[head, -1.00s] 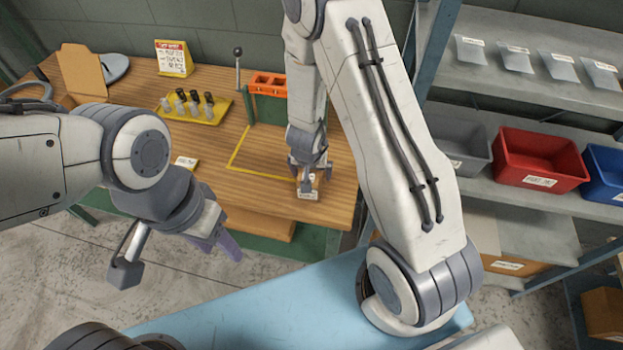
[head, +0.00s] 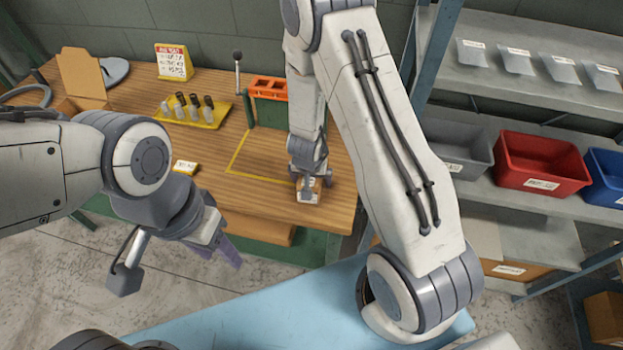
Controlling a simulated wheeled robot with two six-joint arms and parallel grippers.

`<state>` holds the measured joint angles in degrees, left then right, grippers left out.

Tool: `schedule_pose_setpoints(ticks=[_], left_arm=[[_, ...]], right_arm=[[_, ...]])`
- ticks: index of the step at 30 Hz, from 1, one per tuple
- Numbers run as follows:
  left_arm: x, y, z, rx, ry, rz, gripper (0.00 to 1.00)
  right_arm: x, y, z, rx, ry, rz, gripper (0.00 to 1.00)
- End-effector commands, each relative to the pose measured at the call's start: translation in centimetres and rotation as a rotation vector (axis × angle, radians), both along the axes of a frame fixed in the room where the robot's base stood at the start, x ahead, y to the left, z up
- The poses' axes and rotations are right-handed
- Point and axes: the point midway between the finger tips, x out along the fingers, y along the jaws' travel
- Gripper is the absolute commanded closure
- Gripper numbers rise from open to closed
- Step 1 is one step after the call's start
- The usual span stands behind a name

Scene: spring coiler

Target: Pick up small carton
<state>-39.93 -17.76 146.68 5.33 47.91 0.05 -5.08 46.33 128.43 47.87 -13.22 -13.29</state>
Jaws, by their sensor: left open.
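The small carton (head: 308,196) is a brown box with a white label, near the front right of the wooden workbench. My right gripper (head: 309,183) points down at it from above, its fingers around the carton's upper part. Whether the fingers press on it cannot be told at this size, and the gripper hides much of the carton. My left gripper (head: 219,252) is open and empty, hanging in front of the bench, away from the carton.
A shelf with a red bin (head: 541,165) stands right.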

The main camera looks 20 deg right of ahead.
Motion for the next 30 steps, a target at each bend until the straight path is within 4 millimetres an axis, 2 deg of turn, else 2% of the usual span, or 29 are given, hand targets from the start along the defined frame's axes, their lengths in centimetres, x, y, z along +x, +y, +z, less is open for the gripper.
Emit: schedule_pose_setpoints(ticks=[5, 8, 9, 13, 23, 30], left_arm=[[0.0, 0.0, 0.0, 0.000, 0.000, 0.000, 0.50], [0.0, 0.0, 0.0, 0.000, 0.000, 0.000, 0.50], [0.0, 0.0, 0.0, 0.000, 0.000, 0.000, 0.50], [0.0, 0.0, 0.0, 0.000, 0.000, 0.000, 0.50], [0.0, 0.0, 0.1, 0.000, 0.000, 0.000, 0.50], [0.0, 0.0, 1.4, 0.000, 0.000, 0.000, 0.50]], right_arm=[[0.0, 0.0, 0.0, 0.000, 0.000, 0.000, 0.00], [0.0, 0.0, 0.0, 0.000, 0.000, 0.000, 0.34], [0.0, 0.0, 0.0, 0.000, 0.000, 0.000, 0.50], [0.0, 0.0, 0.0, 0.000, 0.000, 0.000, 0.99], [0.1, 0.0, 0.2, 0.000, -0.002, 0.000, 1.00], [0.1, 0.0, 1.7, 0.000, -0.002, 0.000, 1.00]])
